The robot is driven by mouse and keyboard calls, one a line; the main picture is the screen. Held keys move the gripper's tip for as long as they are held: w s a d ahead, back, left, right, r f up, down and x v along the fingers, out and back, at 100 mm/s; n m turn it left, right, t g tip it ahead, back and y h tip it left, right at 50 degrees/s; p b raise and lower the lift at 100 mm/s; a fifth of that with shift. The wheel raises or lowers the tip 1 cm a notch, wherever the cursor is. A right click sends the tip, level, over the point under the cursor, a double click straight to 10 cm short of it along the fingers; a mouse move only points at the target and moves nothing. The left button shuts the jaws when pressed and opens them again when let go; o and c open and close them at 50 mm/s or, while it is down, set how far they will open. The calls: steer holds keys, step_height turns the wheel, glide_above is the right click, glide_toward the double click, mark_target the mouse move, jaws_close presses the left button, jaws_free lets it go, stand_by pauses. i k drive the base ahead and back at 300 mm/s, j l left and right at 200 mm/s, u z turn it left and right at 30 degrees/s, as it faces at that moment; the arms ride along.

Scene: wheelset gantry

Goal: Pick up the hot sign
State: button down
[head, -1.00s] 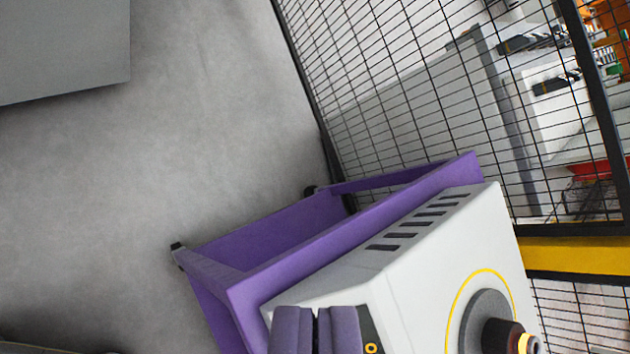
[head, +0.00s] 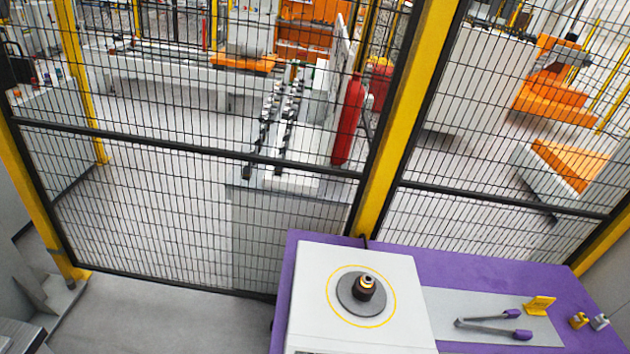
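The hot sign seems to be the small yellow tented sign (head: 540,305) at the lower right. It stands on a grey mat (head: 470,301) on the purple cart top (head: 465,262); its lettering is too small to read. Tongs with purple handles (head: 494,324) lie on the mat just left of and in front of the sign. My gripper is not in view, so whether it is open or shut does not show.
A white box-shaped heater (head: 400,285) with a black-and-yellow knob-like cone (head: 365,286) stands left of the mat. Small yellow (head: 578,320) and grey (head: 599,322) pieces sit right of the sign. A mesh fence (head: 170,215) with yellow posts rises behind the cart. Floor (head: 150,325) at lower left is clear.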

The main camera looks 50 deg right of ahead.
mark_target(537, 306)
steer(key=k+j+z, duration=0.2)
steer(key=k+j, duration=0.4)
steer(key=z, duration=2.45)
steer(key=i+l+u, duration=0.25)
steer(key=i, duration=0.3)
steer(key=i+l+u, duration=0.25)
steer(key=i+l, duration=0.25)
steer(key=i+l+u, duration=0.25)
steer(key=i+l, duration=0.15)
steer(key=l, duration=0.25)
steer(key=i+l+u, duration=0.25)
steer(key=i+l, duration=0.15)
steer(key=l, duration=0.25)
